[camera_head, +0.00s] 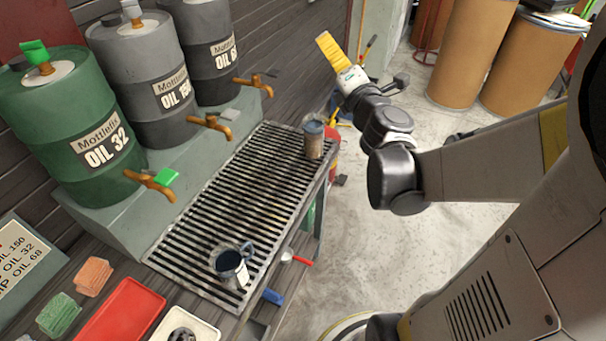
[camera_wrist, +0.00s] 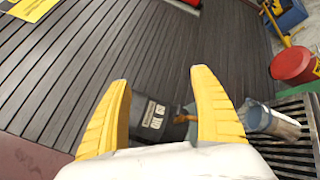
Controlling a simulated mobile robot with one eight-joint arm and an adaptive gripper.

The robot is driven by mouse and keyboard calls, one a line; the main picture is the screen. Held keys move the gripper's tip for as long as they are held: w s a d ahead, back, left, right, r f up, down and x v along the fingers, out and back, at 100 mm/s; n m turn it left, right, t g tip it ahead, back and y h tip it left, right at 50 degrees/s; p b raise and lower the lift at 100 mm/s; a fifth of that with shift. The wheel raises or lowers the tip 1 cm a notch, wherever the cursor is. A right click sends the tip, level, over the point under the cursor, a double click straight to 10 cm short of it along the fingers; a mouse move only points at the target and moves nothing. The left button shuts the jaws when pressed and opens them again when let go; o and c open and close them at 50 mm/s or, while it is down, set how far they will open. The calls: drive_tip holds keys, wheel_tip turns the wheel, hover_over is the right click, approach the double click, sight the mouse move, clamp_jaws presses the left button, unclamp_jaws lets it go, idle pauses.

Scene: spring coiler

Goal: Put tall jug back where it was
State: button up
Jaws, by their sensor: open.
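A tall grey-blue jug with a brownish lower part (camera_head: 314,143) stands upright at the far end of the slatted metal grate (camera_head: 193,248). It also seems to show at the right of the wrist view (camera_wrist: 272,122), on the grate. A shorter dark jug with a handle and pale label (camera_head: 231,268) stands at the near end of the grate. My gripper (camera_head: 329,44) is raised above and beyond the tall jug, apart from both jugs. In the wrist view its yellow fingers (camera_wrist: 163,80) are spread with nothing held between them.
Green (camera_head: 80,125) and grey (camera_head: 150,75) oil drums with orange taps stand on a ledge left of the grate. A red tray (camera_head: 122,312) and sponges (camera_head: 93,277) lie at the near left. Brown barrels (camera_head: 475,50) stand at the back; open floor lies right of the bench.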

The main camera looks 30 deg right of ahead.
drive_tip(key=s+a+f+m+g+y, duration=0.2)
drive_tip(key=s+a+f+m+g, duration=0.3)
drive_tip(key=s+a+m, duration=0.4)
drive_tip(key=s+a+f+m+g+y, duration=0.2)
drive_tip(key=s+a+f+m+g, duration=0.4)
drive_tip(key=m, duration=0.7)
drive_tip(key=s+a+f, duration=0.2)
drive_tip(key=s+a, duration=0.1)
drive_tip(key=s, duration=0.1)
drive_tip(key=shift+s+a, duration=0.15)
drive_tip(key=shift+a, duration=0.25)
